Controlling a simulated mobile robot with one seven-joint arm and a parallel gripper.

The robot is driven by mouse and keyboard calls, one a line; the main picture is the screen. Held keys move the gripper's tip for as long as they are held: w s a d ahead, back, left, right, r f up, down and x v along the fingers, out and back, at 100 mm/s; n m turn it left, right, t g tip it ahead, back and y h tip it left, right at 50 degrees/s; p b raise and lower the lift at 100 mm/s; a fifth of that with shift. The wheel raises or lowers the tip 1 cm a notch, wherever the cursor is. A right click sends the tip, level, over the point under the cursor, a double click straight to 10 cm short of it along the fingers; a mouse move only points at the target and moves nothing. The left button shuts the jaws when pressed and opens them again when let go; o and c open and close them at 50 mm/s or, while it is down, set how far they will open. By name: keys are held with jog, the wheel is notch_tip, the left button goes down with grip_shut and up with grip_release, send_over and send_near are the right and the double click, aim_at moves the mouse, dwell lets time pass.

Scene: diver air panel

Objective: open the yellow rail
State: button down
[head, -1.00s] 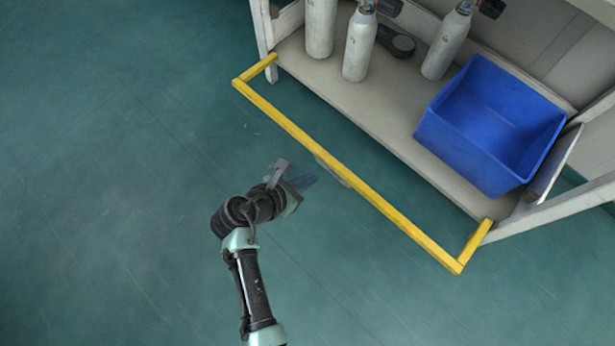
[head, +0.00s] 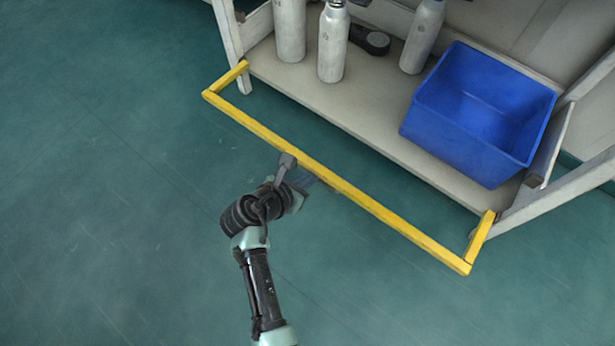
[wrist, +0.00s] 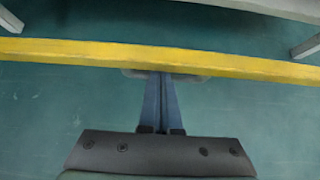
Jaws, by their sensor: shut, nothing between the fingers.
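The yellow rail (head: 375,207) is a long bar with a short arm at each end, standing out in front of the bench. In the wrist view the rail (wrist: 225,64) crosses the upper part of the picture, with a grey piece (wrist: 190,77) just under its middle. My gripper (head: 312,181) is at the near side of the rail, close to its middle. In the wrist view the blue fingers of my gripper (wrist: 162,80) lie together and empty, their tips at the rail's lower edge. I cannot tell whether they touch it.
The bench shelf (head: 380,125) behind the rail holds a blue bin (head: 465,145) and several grey cylinders, one of them a middle cylinder (head: 333,45). A dark round item (head: 372,40) lies behind them. The green floor (head: 110,200) is clear at the left.

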aim_at(314, 168)
notch_tip(314, 168, up, 3)
jog(key=g+y+p, duration=0.1)
jog(key=p, duration=0.7)
jog(key=shift+w+d+g+p, duration=0.1)
jog(key=shift+g+p, duration=0.2)
jog(key=shift+p, duration=0.05)
jog(key=shift+w+r+p, duration=0.1)
jog(key=shift+r+p, duration=0.25)
jog(key=shift+p, duration=0.9)
